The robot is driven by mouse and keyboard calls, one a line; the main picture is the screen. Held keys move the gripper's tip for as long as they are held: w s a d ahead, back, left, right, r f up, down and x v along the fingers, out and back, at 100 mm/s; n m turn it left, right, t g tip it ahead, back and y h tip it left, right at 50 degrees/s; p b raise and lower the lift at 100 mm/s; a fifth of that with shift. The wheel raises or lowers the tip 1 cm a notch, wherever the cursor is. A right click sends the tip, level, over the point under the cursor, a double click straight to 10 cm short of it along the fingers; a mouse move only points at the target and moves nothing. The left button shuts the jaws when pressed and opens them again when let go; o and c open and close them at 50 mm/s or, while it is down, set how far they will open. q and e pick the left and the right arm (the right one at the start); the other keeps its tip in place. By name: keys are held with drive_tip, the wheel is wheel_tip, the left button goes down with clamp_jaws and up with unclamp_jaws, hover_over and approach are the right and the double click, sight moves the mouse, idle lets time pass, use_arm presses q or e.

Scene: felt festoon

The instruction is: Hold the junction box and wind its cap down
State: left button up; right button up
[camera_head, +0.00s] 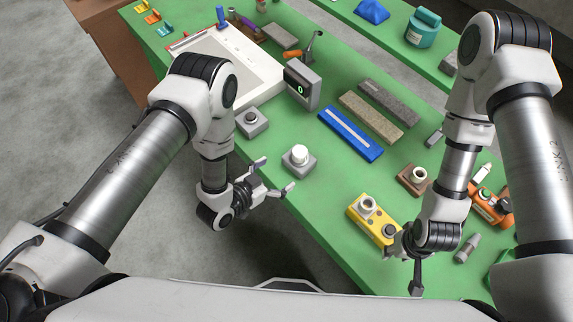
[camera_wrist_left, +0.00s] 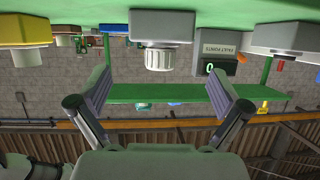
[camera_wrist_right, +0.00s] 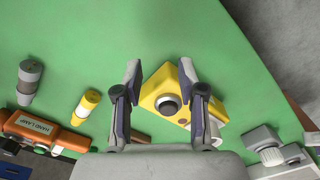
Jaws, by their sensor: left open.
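The junction box (camera_head: 299,166), a grey block with a white cap (camera_head: 300,153), stands near the green table's front edge. In the left wrist view, which is upside down, the box (camera_wrist_left: 160,24) and its ribbed white cap (camera_wrist_left: 170,58) are ahead, between the finger lines. My left gripper (camera_head: 276,177) is open and empty, just short of the box at the table edge, its fingers (camera_wrist_left: 160,95) apart. My right gripper (camera_head: 402,270) is open above the table's near right part. In the right wrist view its fingers (camera_wrist_right: 160,75) frame part of a yellow box.
The yellow box (camera_head: 360,211) has a pale ring and a dark knob. A blue bar (camera_head: 350,134), brown block (camera_head: 408,181) and orange lamp (camera_head: 489,207) lie rightward.

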sight(294, 163)
use_arm(q)
drive_tip(key=x, duration=1)
drive_tip(key=shift+f, duration=0.1)
use_arm(e)
drive_tip(key=shift+d, duration=0.1)
use_arm(q)
drive_tip(key=shift+w+d+f, duration=0.15)
drive_tip(key=shift+w+f, duration=0.05)
drive_tip(key=shift+w, duration=0.15)
use_arm(e)
drive_tip(key=shift+w, duration=0.15)
use_arm(q)
drive_tip(key=c, duration=1)
drive_tip(key=shift+s, duration=0.1)
